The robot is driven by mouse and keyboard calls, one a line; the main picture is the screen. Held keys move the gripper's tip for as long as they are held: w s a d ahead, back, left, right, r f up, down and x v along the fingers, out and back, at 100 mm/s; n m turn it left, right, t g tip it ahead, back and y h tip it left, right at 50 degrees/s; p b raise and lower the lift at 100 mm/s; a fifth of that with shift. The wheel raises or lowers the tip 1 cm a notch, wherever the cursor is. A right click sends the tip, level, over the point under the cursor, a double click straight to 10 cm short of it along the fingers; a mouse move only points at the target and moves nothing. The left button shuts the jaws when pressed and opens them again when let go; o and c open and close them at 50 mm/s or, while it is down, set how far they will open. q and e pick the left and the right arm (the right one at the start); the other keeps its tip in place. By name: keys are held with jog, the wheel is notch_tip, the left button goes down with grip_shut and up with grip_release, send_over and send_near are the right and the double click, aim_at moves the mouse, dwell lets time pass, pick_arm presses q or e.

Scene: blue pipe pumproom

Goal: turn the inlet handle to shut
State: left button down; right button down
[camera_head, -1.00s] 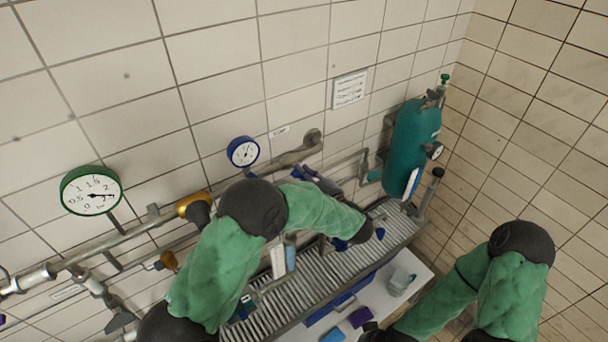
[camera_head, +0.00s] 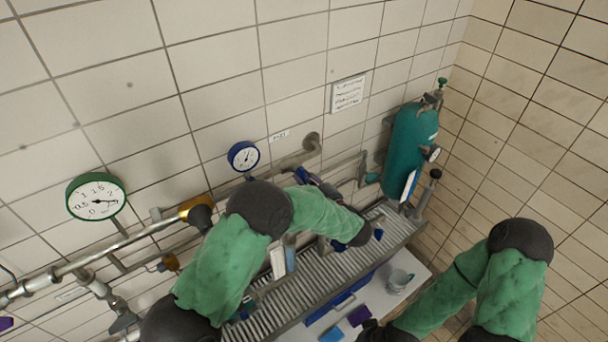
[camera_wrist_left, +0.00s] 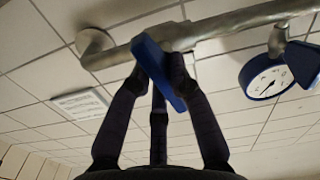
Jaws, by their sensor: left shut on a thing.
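The inlet handle is a blue lever (camera_wrist_left: 152,66) on a grey metal pipe (camera_wrist_left: 225,25) in the left wrist view. It lies slantwise across the pipe there. My left gripper (camera_wrist_left: 172,62) is shut on it, with dark fingers on both sides of it. In the head view my left gripper (camera_head: 298,170) is at the wall pipe, right of the blue-rimmed gauge (camera_head: 243,156), and its fingers partly hide the lever. My right gripper (camera_head: 372,332) is at the bottom edge of the head view, dark and partly cut off; its fingers cannot be made out.
A teal gas cylinder (camera_head: 410,150) stands at the right corner. A ribbed grey bench (camera_head: 300,285) runs below the pipe. A white table (camera_head: 385,305) holds a grey cup (camera_head: 398,281) and small coloured blocks. A green-rimmed gauge (camera_head: 96,197) is at the left.

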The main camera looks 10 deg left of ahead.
pick_arm(q)
jog(key=shift+m+p, duration=0.4)
jog(key=shift+m, duration=0.6)
jog(key=c, duration=1.1)
grip_release()
jog(key=shift+c, duration=0.2)
jog(key=v, duration=1.2)
jog(key=shift+w, duration=0.1)
